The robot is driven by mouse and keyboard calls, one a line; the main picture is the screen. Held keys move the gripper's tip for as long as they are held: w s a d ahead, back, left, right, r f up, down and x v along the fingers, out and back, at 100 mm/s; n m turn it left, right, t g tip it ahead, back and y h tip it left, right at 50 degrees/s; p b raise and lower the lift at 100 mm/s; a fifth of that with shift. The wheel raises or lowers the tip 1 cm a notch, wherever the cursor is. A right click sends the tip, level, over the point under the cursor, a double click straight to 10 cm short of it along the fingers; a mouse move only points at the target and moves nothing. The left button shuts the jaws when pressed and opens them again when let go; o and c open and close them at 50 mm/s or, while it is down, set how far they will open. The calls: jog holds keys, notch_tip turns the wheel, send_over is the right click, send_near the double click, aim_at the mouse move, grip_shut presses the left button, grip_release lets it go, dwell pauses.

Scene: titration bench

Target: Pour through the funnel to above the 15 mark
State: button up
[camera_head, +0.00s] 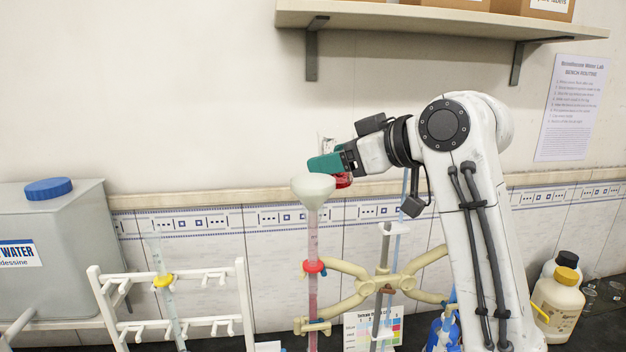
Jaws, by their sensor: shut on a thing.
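A white funnel (312,186) sits in the top of an upright burette (312,240) that looks pinkish inside. A red collar (314,267) is around the burette, and a cream clamp (345,268) on a stand (384,275) holds it. My gripper (325,162), with teal fingers, is just above and behind the funnel rim. It is shut on a vessel with red liquid (343,180), which shows only in part beside the funnel. The rest of the vessel is hidden or too clear to make out. The marks on the burette are too small to read.
A grey water tank (60,250) with a blue cap stands at left. A white rack (135,325) holds a tube with a yellow collar. Bottles (557,305) stand at right. A shelf (420,18) hangs above my arm.

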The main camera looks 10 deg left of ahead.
jog(key=shift+w+r+m+g, duration=0.3)
jog(key=shift+w+r+m, duration=0.05)
jog(key=shift+r+m, duration=0.15)
dwell(2.6)
